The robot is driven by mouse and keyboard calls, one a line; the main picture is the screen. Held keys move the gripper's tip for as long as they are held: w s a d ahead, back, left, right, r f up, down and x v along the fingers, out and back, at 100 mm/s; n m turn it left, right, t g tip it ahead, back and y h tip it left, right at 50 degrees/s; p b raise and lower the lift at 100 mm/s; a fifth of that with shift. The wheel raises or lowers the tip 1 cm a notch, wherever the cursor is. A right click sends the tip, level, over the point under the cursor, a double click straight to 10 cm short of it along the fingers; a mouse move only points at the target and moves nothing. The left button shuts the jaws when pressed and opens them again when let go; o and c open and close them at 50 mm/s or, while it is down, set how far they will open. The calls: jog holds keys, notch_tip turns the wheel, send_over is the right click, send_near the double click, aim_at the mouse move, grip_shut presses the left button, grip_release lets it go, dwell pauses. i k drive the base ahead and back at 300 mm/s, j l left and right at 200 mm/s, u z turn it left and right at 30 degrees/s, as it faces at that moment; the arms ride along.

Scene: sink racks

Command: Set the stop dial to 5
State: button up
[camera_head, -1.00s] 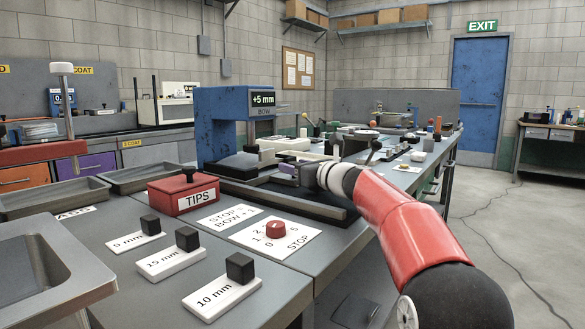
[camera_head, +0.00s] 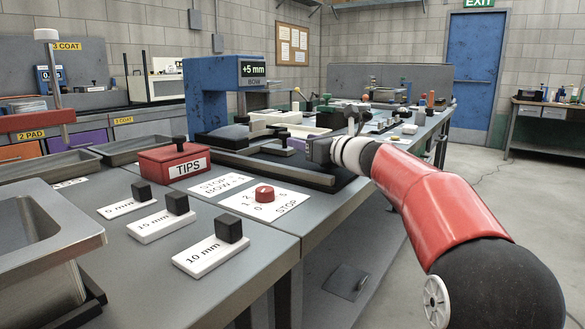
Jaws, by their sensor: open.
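A red TIPS box (camera_head: 174,160) stands left of the dial. Several white blocks with black knobs, such as the 10 mm block (camera_head: 209,257), sit in front. A blue machine (camera_head: 213,96) showing +5 mm stands behind. A dark rail (camera_head: 275,170) lies between dial and gripper.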

aim_at(264, 194)
jog(key=k+l, duration=0.75)
jog(key=l, duration=0.15)
